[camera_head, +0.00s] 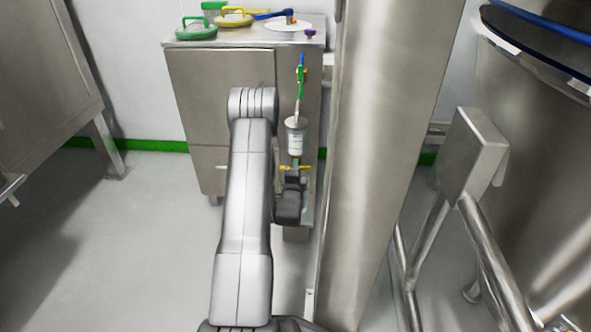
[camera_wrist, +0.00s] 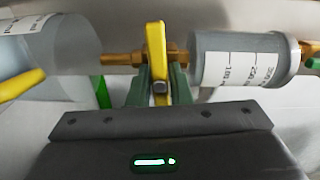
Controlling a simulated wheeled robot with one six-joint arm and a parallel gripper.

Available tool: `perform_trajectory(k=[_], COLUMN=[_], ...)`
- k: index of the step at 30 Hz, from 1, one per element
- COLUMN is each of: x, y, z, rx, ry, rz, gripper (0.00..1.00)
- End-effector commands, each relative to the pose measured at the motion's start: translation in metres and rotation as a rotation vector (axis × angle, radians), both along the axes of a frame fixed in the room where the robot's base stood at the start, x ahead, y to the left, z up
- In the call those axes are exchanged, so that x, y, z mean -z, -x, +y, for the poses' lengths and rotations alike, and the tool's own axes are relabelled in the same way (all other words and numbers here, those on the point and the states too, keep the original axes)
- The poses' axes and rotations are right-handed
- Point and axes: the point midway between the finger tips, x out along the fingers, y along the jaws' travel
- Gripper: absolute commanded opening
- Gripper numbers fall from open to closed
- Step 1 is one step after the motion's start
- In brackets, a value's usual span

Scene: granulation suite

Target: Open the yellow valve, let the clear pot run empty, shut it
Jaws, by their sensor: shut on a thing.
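The yellow valve (camera_wrist: 155,50) sits on a brass pipe, and its lever stands crosswise to that pipe in the wrist view. It also shows as a small yellow bar (camera_head: 308,168) in the head view. My gripper (camera_wrist: 159,88) is shut on the lever, with one green finger on each side. The clear pot (camera_wrist: 239,58) has a white scale label and joins the pipe on the right in the wrist view. In the head view the pot (camera_head: 296,138) hangs upright just above the valve. I cannot make out a liquid level in it.
A steel cabinet (camera_head: 222,110) stands behind my arm, with green and yellow lids (camera_head: 233,17) on top. A steel column (camera_head: 385,150) rises close to the right. Another grey cylinder (camera_wrist: 50,50) lies left of the valve in the wrist view. Floor at left is clear.

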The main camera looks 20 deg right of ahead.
Motion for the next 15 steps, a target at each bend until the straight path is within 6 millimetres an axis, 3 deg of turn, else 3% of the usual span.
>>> perform_trajectory(k=[15], x=[0.0014], y=[0.0008], z=[0.0002], rx=[0.000], ry=[-0.092], rz=[-0.041], gripper=[0.00])
